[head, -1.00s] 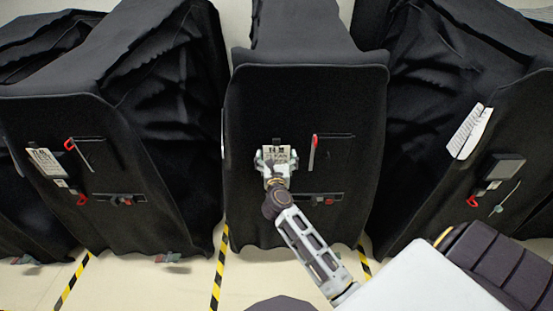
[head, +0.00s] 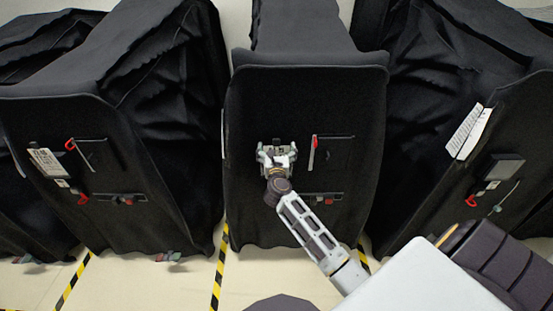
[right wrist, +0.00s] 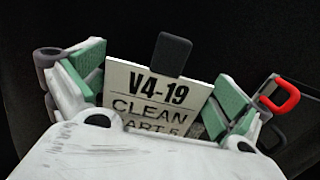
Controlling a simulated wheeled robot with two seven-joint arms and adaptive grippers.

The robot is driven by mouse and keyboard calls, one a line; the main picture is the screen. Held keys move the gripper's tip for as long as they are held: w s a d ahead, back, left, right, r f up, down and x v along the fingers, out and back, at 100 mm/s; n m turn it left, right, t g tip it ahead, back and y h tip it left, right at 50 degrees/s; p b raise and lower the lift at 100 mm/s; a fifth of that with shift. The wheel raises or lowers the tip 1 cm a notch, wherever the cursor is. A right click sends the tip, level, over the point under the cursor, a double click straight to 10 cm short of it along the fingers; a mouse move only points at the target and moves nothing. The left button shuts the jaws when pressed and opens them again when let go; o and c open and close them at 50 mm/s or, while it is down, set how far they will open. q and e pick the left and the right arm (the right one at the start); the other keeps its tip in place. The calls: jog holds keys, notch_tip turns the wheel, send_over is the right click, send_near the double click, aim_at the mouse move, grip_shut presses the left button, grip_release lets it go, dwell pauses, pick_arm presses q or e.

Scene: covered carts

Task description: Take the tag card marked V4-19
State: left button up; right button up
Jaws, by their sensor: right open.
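The tag card (right wrist: 150,82) is white, with V4-19 and CLEAN in dark print and a lower line partly hidden by my gripper. A black clip (right wrist: 171,54) overlaps its top edge, against the black cover of the middle cart (head: 345,100). My right gripper (head: 277,150) is open in front of this card, and in the head view it hides most of it. In the right wrist view its green-padded fingers (right wrist: 158,82) stand on the left and right of the card. I cannot tell whether they touch it. My left gripper is not in view.
A red-ended strap (head: 313,150) hangs right of the card on the middle cover. Covered carts stand on both sides; the left one carries another tag card (head: 47,162), the right one a white sheet (head: 468,131). Striped floor tape (head: 218,270) runs between carts.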

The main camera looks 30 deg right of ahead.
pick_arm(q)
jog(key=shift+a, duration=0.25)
pick_arm(e)
jog(key=c, duration=0.6)
jog(key=shift+o, duration=0.2)
jog(key=shift+r, duration=0.1)
pick_arm(q)
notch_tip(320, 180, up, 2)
jog(key=shift+p, duration=0.95)
pick_arm(e)
notch_tip(320, 180, up, 18)
jog(key=shift+f, duration=0.1)
